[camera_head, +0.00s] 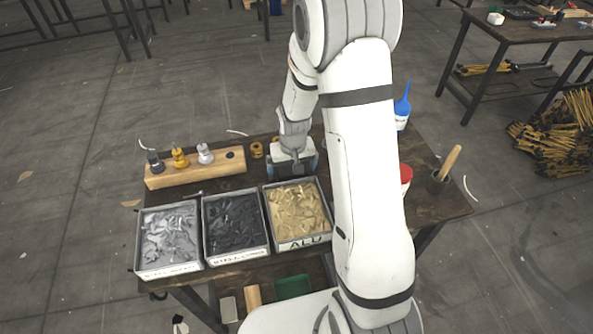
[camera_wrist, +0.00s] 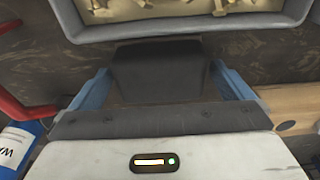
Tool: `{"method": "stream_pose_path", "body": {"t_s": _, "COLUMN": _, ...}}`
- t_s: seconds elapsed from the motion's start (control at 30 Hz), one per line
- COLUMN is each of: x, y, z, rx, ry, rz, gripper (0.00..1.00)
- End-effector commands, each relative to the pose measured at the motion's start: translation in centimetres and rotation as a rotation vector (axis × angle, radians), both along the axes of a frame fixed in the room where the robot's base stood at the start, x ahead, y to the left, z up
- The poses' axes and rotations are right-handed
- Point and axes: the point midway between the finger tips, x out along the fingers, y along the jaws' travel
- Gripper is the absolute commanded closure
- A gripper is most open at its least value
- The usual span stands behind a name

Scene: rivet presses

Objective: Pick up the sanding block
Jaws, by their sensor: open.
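My gripper (camera_head: 293,172) is over the table, behind the bin of gold-coloured pieces. In the wrist view its two blue fingers (camera_wrist: 160,72) are spread, one on each side of a dark grey block (camera_wrist: 160,62), which appears to be the sanding block. Gaps show between the block and both fingers, so it is not gripped. The near part of the block is hidden by the gripper body. In the head view I cannot make the block out behind my gripper and arm.
Three bins, of silver (camera_head: 170,268), dark (camera_head: 237,257) and gold-coloured (camera_head: 300,243) pieces, line the front. A wooden holder (camera_head: 195,176) lies left of my gripper.

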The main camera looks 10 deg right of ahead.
Motion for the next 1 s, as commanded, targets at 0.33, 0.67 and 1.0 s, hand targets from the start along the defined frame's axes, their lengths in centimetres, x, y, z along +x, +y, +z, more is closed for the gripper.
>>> {"method": "stream_pose_path", "body": {"t_s": 0.33, "x": 0.0, "y": 0.1, "z": 0.0, "rx": 0.0, "ry": 0.0, "rz": 0.001, "gripper": 0.22}}
{"method": "stream_pose_path", "body": {"t_s": 0.67, "x": 0.0, "y": 0.1, "z": 0.1, "rx": 0.0, "ry": 0.0, "rz": 0.002, "gripper": 0.44}}
{"method": "stream_pose_path", "body": {"t_s": 1.0, "x": 0.1, "y": 0.1, "z": 1.8, "rx": 0.0, "ry": -0.004, "rz": 0.002, "gripper": 0.44}}
